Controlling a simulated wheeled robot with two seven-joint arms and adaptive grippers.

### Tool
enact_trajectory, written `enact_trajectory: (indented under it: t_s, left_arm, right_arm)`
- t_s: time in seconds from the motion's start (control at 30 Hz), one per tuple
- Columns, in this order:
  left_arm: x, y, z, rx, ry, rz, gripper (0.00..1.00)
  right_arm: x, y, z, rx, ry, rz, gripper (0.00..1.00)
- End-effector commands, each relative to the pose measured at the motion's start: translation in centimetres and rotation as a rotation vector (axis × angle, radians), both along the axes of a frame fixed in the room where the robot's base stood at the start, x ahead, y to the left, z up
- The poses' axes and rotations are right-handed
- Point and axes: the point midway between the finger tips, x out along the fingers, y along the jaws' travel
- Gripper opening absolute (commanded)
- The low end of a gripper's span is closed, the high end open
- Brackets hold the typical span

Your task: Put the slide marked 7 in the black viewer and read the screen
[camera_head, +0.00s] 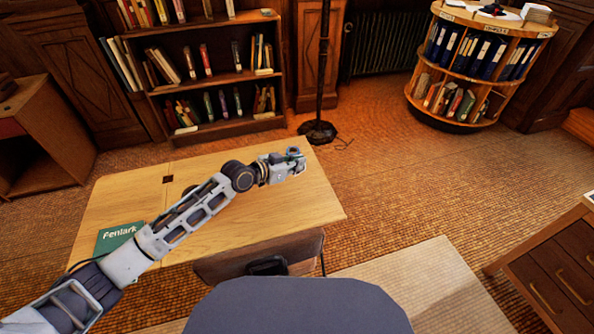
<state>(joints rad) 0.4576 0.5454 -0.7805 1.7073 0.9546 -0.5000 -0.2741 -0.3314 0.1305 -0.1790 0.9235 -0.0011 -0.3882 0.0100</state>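My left gripper (298,161) is above the right part of the light wooden table (318,200), at the end of my arm reaching in from the left. Its fingers are small here, and I cannot tell whether they are open or shut or hold anything. I see no slide marked 7 and no viewer screen that I can make out. My arm hides part of the tabletop. My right gripper is not in view.
A green book marked Fenlark (117,238) lies at the table's left. A dark object (267,265) shows below the front edge. Behind are a bookshelf (217,78) and a lamp base (318,131). A round binder stand (456,78) and drawers (563,265) are right. Open floor lies between.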

Motion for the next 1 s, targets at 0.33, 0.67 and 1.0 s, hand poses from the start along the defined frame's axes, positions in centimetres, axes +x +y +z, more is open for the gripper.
enact_trajectory:
  t_s: [0.33,0.67,1.0]
  left_arm:
    - [0.0,0.0,2.2,0.001,0.001,0.0,0.0]
    - [0.0,0.0,2.2,0.001,0.0,0.0,0.0]
    - [0.0,0.0,2.2,0.001,0.0,0.0,0.0]
  right_arm:
    - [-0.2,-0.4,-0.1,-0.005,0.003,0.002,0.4]
    - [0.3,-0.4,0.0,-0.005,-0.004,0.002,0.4]
    - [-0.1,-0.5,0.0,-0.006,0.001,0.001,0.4]
